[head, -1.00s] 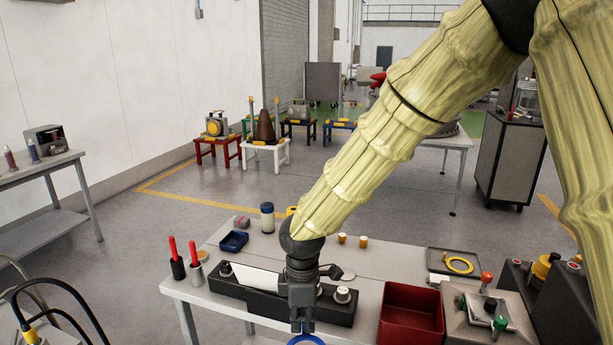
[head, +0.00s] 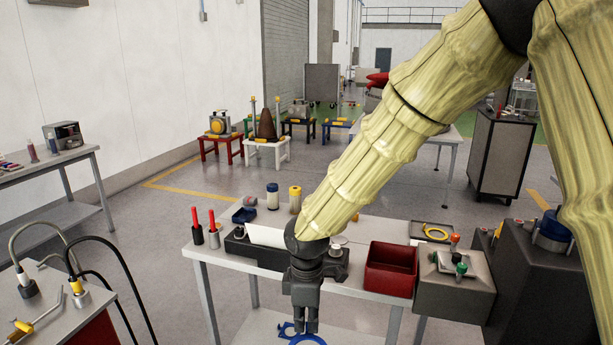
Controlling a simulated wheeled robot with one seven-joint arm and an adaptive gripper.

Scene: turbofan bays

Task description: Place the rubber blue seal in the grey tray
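A blue ring, which looks like the rubber blue seal (head: 307,340), shows at the bottom edge of the head view, cut off by the frame. My gripper (head: 306,327) points down with its fingers close together at the top of this ring, and appears to be shut on it. A flat dark grey tray (head: 415,238) lies at the back right of the table, with a yellow ring (head: 436,232) in it. My gripper is in front of the table, well to the left of and nearer than that tray.
A red bin (head: 390,270) stands at the table's right front, beside a grey box with coloured knobs (head: 455,290). A long black block (head: 262,256) lies behind my gripper. A blue part (head: 286,329) shows low beside the ring. A hose bench (head: 60,315) stands left.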

